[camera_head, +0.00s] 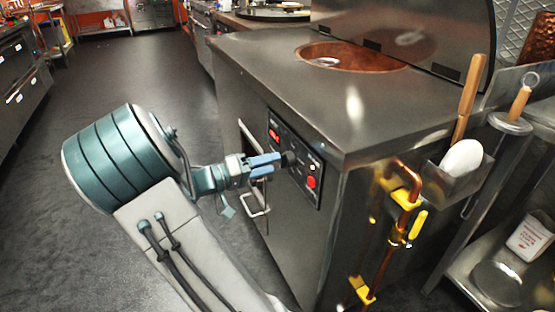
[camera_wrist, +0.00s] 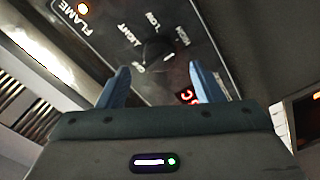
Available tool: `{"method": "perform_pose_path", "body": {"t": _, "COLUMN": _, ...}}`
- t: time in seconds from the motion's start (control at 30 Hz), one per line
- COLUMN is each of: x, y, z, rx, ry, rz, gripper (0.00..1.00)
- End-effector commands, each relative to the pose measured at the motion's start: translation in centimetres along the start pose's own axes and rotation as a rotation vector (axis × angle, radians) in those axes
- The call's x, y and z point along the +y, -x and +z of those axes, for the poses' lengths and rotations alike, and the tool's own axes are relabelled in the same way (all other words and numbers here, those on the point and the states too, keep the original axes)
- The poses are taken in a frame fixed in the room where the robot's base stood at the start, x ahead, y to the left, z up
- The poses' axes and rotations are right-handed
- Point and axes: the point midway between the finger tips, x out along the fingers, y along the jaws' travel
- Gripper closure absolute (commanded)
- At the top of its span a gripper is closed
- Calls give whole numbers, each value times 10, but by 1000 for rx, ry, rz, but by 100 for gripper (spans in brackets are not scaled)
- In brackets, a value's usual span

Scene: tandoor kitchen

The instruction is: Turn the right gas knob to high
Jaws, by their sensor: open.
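A black gas knob (camera_wrist: 155,48) sits on the dark control panel (camera_wrist: 105,50) in the wrist view, ringed by the labels OFF, LIGHT, LOW and HIGH. A small pale mark shows near its edge, but I cannot tell its setting for sure. In the head view the knob (camera_head: 289,158) is just off my fingertips on the panel (camera_head: 304,188). My gripper (camera_head: 275,162) points at the panel, its blue fingers open. In the wrist view my gripper (camera_wrist: 158,68) has one finger on each side, short of the knob. No second knob is clearly visible.
A red display (camera_head: 274,135) and a red button (camera_head: 311,182) flank the knob. A copper gas pipe with yellow valves (camera_head: 396,235) runs down the right side. Open floor lies left.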

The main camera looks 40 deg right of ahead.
Motion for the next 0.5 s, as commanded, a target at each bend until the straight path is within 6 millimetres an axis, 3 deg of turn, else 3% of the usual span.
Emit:
{"method": "perform_pose_path", "body": {"t": 0.2, "x": 2, "y": 54, "z": -2, "rx": 5, "ry": 0, "rz": -2, "gripper": 40}}
{"method": "perform_pose_path", "body": {"t": 0.5, "x": 1, "y": 95, "z": -1, "rx": 1, "ry": -2, "rz": -1, "gripper": 40}}
